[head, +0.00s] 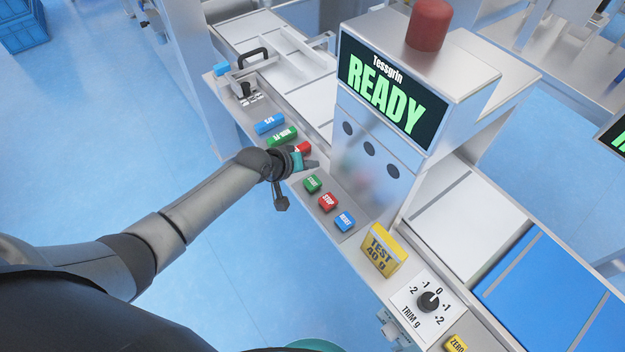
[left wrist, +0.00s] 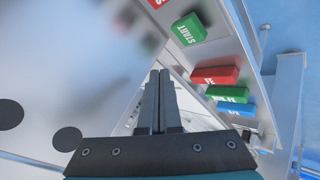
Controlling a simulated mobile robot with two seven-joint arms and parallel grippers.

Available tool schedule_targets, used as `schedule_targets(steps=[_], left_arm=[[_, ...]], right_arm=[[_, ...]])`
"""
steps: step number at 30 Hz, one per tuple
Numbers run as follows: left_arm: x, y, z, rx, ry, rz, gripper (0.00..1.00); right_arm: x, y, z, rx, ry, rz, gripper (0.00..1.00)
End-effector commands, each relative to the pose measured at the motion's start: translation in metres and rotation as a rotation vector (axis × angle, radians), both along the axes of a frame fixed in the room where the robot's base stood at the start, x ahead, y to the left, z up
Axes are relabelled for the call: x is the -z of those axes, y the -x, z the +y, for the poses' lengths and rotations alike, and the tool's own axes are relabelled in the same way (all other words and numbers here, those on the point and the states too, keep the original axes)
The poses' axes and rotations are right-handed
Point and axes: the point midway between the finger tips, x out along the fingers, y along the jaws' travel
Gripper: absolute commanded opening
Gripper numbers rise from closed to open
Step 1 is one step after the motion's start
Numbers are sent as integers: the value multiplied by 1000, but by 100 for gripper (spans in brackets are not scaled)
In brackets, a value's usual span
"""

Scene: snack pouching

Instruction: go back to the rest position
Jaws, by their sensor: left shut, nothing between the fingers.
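My left arm reaches in from the left in the head view. My left gripper (head: 308,163) is over the machine's button ledge, close to a red button (head: 302,148) and the green START button (head: 312,184). In the left wrist view my left gripper (left wrist: 158,95) has its two dark fingers together with nothing between them. The START button (left wrist: 189,29) and a red button (left wrist: 215,75) lie ahead and to the right of the fingers there. I cannot tell whether the fingertips touch the ledge. My right gripper is not in view.
The machine's screen (head: 392,92) reads READY, under a red lamp (head: 429,24). The red STOP button (head: 328,202), blue RESET button (head: 345,221), yellow test block (head: 381,249) and trim knob (head: 430,300) line the ledge. Blue floor (head: 100,110) left of the machine is clear.

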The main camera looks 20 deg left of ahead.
Motion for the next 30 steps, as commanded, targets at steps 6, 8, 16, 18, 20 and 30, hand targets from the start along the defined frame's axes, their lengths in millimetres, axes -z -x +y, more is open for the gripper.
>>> schedule_targets(steps=[6,8,16,18,20,30], left_arm=[[0,0,0,0,0,0,0],[0,0,0,0,0,0,0],[2,14,-13,40,-14,14,0],[3,31,-25,87,-36,26,0],[2,50,-37,137,-64,39,0],[-25,165,-52,350,-298,120,0]], right_arm=[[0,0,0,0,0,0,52],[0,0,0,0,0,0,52],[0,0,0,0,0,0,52],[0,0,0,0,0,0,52],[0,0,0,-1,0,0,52],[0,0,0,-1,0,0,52]])
